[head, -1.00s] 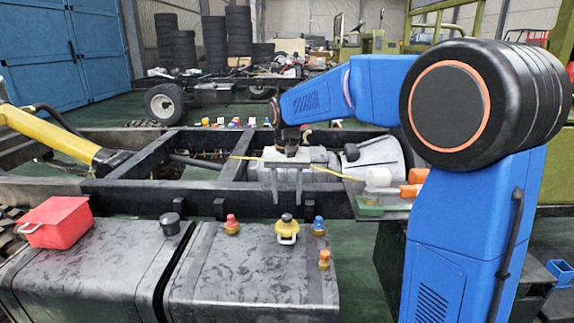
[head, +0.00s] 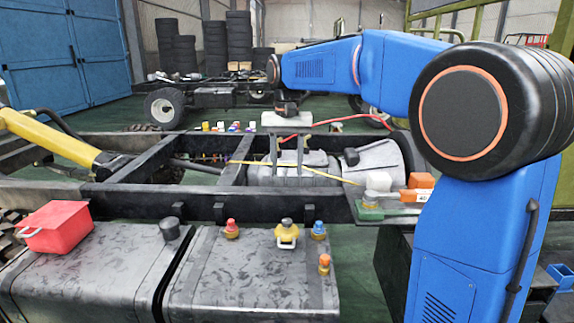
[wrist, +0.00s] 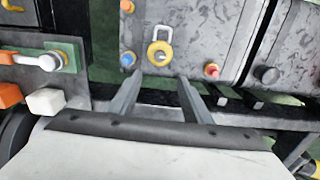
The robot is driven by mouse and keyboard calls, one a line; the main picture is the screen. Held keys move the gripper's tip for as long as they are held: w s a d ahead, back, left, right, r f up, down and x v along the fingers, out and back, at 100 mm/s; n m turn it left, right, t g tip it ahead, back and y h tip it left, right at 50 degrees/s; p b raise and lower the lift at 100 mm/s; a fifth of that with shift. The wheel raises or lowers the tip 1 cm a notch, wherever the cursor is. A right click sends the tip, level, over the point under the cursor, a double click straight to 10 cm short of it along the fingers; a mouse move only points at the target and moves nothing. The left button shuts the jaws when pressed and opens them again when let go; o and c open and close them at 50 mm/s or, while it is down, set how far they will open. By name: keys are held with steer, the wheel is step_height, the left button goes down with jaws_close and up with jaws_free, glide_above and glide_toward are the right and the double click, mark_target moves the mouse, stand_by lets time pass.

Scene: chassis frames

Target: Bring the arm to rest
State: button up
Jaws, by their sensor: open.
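My gripper (head: 287,172) hangs from my blue arm (head: 385,72) with its two fingers pointing down, above the dark chassis frame. Its fingers are apart, and nothing shows between them in the head view. In the wrist view my gripper (wrist: 157,80) also shows two parted fingers and no object held. The yellow padlock-like piece (wrist: 160,52) appears beyond the fingertips there, on the grey tank, apart from them. My arm is raised and bent, with its elbow at the top of the head view.
The grey tank (head: 245,275) carries the yellow piece (head: 287,236) and several small coloured knobs. A red bin (head: 55,226) stands at the left. A side shelf (head: 385,213) holds white and orange items near my arm. A yellow cylinder (head: 50,135) crosses the left side.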

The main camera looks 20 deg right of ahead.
steer(key=s+d+f+n+t, duration=0.1)
steer(key=s+d+f, duration=0.1)
steer(key=s, duration=0.6)
steer(key=s+d+f+n+t, duration=0.1)
steer(key=s+d, duration=0.1)
steer(key=s, duration=0.7)
steer(key=s+d+f+n+t, duration=0.1)
steer(key=s+d+f+t, duration=0.1)
steer(key=s+f, duration=1)
steer(key=shift+s+d+f+n+t, duration=0.25)
steer(key=shift+s+d+n+t, duration=0.2)
steer(key=shift+s, duration=1.75)
